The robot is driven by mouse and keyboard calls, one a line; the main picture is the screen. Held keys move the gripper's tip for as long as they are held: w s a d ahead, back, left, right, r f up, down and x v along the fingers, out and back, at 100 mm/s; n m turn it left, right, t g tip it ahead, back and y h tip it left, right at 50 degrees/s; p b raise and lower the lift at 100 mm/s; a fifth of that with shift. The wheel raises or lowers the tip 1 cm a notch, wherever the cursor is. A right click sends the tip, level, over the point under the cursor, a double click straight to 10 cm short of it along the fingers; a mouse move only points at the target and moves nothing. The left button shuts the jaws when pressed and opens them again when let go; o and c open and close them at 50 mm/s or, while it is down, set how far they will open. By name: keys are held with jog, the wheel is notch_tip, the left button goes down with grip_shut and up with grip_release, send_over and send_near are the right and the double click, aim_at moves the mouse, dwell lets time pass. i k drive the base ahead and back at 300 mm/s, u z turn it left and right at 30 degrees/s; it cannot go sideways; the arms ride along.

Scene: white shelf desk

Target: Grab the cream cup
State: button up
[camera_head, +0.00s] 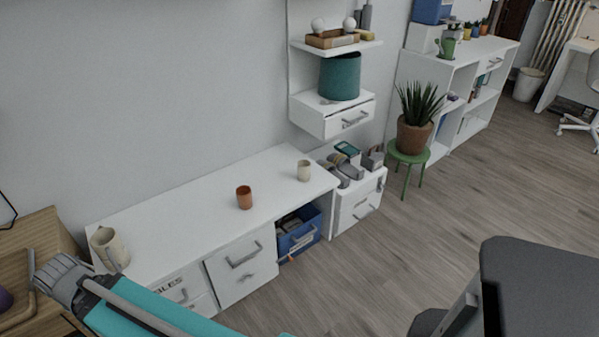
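A small cream cup (304,171) stands upright near the right end of the white shelf desk (200,200). An orange-brown cup (244,197) stands to its left, nearer the middle of the top. A larger cream mug or jug (110,248) is at the left end of the desk, just above my gripper in the picture. My gripper (42,272) is at the lower left, beside the wooden table and far from the small cream cup. Its fingers are small and seen from behind, so I cannot tell if they are open.
A wooden table (45,225) with a tray lies at the left edge. A white drawer cabinet (357,200) with tools on top adjoins the desk's right end. A wall shelf (335,113) hangs above it. A potted plant (416,135) stands further right. Open floor lies in front.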

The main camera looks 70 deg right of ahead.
aim_at(304, 171)
jog(key=z, duration=0.1)
jog(key=k, duration=1.1)
jog(key=z, duration=2.05)
jog(key=i, duration=0.5)
jog(key=z, duration=0.05)
